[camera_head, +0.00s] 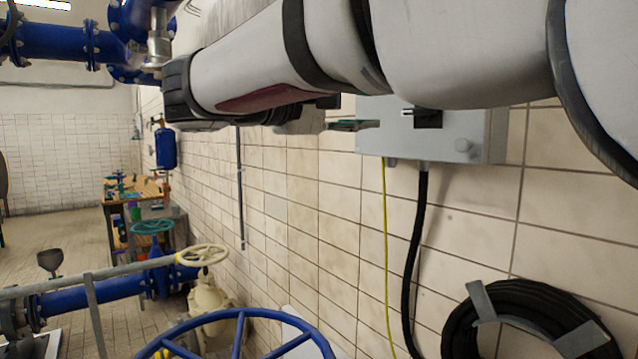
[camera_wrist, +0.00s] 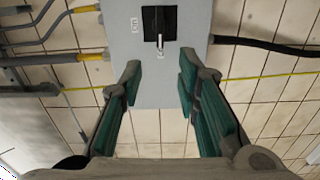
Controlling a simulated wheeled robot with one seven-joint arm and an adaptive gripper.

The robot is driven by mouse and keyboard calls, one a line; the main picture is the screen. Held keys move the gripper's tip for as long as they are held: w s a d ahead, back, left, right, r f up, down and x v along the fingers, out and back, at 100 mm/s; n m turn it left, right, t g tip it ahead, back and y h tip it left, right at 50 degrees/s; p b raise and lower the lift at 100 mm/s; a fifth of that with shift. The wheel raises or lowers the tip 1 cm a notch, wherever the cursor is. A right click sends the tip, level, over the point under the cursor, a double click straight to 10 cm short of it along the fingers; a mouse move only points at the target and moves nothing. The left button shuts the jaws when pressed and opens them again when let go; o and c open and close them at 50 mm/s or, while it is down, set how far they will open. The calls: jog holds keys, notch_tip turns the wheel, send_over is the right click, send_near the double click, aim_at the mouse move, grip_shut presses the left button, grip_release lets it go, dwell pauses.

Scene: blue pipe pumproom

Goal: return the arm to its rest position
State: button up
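My arm (camera_head: 265,60) stretches across the top of the head view, from the upper right toward the upper left. My gripper (camera_wrist: 160,72) shows in the wrist view with two green-padded fingers spread apart and nothing between them. In the head view its teal fingertip (camera_head: 352,125) shows beside a grey wall box (camera_head: 480,145). The box also shows in the wrist view (camera_wrist: 125,45), beyond the fingertips. It carries a black rotary switch (camera_wrist: 160,22), which is partly hidden by my arm in the head view (camera_head: 428,118). I cannot tell whether a finger touches the box.
A black cable (camera_head: 418,250) and a yellow-green wire (camera_head: 386,240) hang below the box. A coiled black hose (camera_head: 530,315) hangs lower right. A blue handwheel (camera_head: 240,320) and a cream valve (camera_head: 207,300) stand below. Blue pipes (camera_head: 50,40) run upper left; floor shows at left.

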jog(key=s+d+f+m+g+y, duration=0.1)
jog(key=s+d+f+g+y, duration=0.5)
jog(key=s+d+f, duration=0.8)
jog(key=s+a+f+m+y, duration=0.1)
jog(key=s+f+m+y, duration=0.2)
jog(key=f, duration=0.5)
jog(key=s+a+f+m+t+y, duration=0.1)
jog(key=s+f+m+y, duration=0.1)
jog(key=s+f+y, duration=0.3)
jog(key=s+f, duration=0.3)
jog(key=f, duration=0.1)
jog(key=shift+s+a+m+y, duration=0.15)
jog(key=shift+s+m+y, duration=0.15)
jog(key=shift+m, duration=0.1)
